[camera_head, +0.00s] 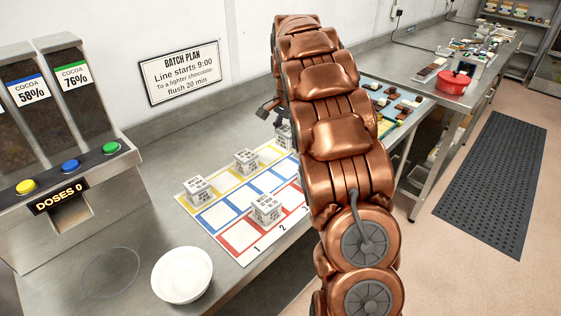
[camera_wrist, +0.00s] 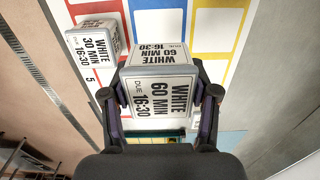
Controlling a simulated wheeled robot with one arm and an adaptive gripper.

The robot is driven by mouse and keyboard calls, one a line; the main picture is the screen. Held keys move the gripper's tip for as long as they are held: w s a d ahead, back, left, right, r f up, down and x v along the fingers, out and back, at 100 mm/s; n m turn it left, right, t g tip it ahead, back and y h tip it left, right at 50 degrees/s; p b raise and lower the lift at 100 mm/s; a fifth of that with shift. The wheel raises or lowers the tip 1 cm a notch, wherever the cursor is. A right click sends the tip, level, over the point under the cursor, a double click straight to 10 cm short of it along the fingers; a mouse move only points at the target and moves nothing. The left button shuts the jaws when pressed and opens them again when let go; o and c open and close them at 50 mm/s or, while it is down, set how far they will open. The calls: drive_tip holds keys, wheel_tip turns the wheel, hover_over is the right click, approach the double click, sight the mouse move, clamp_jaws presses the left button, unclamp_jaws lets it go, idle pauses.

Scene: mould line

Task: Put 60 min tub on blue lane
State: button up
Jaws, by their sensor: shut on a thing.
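My gripper (camera_wrist: 163,97) is shut on the 60 min tub (camera_wrist: 160,95), a pale box-like tub marked "WHITE 60 MIN DUE 16:30". In the wrist view the tub sits between both fingers and covers part of the lane mat. The blue lane (camera_wrist: 157,20) shows just beyond it, between the red lane and the yellow lane. I cannot tell whether the tub touches the mat. In the head view my arm hides most of the gripper, and the blue lane (camera_head: 216,216) runs along the mat's middle with its near cells empty.
A white bowl (camera_head: 182,275) stands in front.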

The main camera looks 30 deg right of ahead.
sight(287, 168)
drive_tip(key=shift+a+f+p, duration=0.1)
drive_tip(key=shift+f+p, duration=1)
drive_tip(key=shift+f, duration=3.25)
drive_tip(key=shift+f, duration=0.15)
drive_tip(key=o, duration=1.2)
drive_tip(key=shift+o, duration=0.2)
